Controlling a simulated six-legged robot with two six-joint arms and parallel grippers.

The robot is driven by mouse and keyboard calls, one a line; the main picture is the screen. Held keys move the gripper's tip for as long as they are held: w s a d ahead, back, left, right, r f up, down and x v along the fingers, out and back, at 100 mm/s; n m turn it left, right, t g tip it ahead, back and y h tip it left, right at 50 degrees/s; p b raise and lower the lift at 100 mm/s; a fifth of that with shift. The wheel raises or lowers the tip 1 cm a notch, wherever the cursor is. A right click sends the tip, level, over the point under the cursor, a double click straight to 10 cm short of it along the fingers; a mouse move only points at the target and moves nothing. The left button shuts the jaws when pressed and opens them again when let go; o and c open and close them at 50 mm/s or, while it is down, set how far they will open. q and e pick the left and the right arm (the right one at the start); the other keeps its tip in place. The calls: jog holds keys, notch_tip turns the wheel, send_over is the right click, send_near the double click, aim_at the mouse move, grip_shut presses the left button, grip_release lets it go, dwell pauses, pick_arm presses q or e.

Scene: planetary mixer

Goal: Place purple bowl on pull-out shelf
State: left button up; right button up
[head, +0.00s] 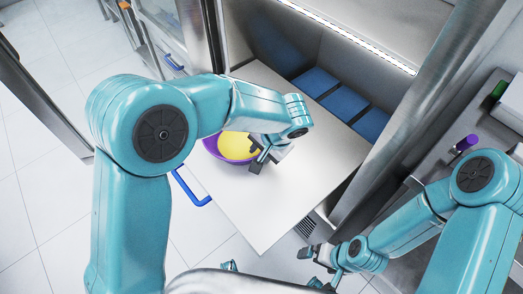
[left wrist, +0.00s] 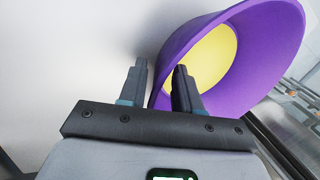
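The purple bowl (head: 212,147) with a yellow inside is at the left edge of the pale pull-out shelf (head: 285,205), partly hidden by my left arm. It fills the upper right of the left wrist view (left wrist: 262,75). My left gripper (head: 255,160) is at the bowl's right side, low over the shelf. In the left wrist view, its two fingers (left wrist: 158,85) stand apart, one in front of the bowl and the other outside its edge; contact is unclear. My right gripper (head: 312,268) is open and empty, below the shelf's front corner.
A blue handle (head: 190,190) is by the shelf's left edge. Blue bins (head: 340,103) stand in the cabinet behind the shelf. A grey counter with a purple-topped item (head: 466,143) is at right. The shelf's middle and front are clear.

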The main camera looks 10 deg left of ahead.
pick_arm(q)
jog(key=shift+r+p, duration=0.3)
jog(key=v, duration=1.1)
jog(key=shift+d+r+p, duration=0.15)
jog(key=shift+r+p, duration=0.15)
jog(key=shift+p, duration=0.1)
